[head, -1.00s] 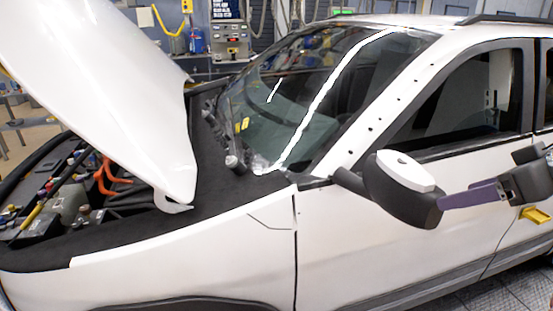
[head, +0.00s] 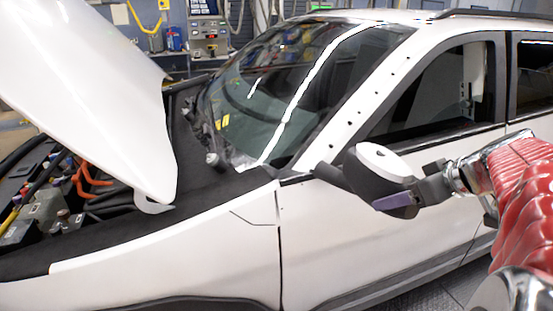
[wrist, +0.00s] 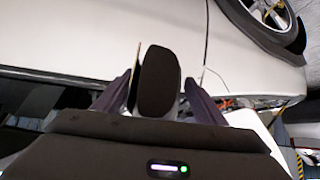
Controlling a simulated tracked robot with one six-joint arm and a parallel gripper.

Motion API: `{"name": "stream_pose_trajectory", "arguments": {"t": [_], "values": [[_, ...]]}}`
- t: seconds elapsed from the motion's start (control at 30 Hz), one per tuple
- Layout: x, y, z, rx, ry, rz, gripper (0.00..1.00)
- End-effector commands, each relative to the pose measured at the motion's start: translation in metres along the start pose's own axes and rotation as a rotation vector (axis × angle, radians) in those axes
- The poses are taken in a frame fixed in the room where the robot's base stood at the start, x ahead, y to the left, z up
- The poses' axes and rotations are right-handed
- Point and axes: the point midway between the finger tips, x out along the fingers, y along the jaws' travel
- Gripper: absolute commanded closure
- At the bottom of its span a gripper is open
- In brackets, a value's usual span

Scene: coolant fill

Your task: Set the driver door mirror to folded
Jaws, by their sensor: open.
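The driver door mirror (head: 382,160) has a dark housing with a white cap and stands out from the door on a dark stalk. Whether it has swung at all is hard to tell. My gripper (head: 394,193) reaches it from the right, with one purple finger across the near face of the housing. In the wrist view, my gripper (wrist: 160,95) has its fingers apart on either side of the dark mirror housing (wrist: 158,75). The mirror lies between them; whether either finger touches it is unclear.
The white car's door (head: 340,235) lies close behind the mirror, below the side window (head: 430,95). The raised hood (head: 90,95) and open engine bay (head: 50,195) are at the left. Workshop equipment (head: 208,30) stands behind the car.

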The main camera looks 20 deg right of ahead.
Motion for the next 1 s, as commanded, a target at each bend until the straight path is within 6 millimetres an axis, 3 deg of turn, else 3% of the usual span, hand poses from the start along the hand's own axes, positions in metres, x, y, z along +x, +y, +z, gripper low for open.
{"name": "stream_pose_trajectory", "arguments": {"t": [0.43,1.0], "values": [[0.0097,0.0002,0.0005,0.001,0.0,0.001,0.36],[0.0092,0.0004,0.0005,0.002,0.0,0.001,0.76]]}}
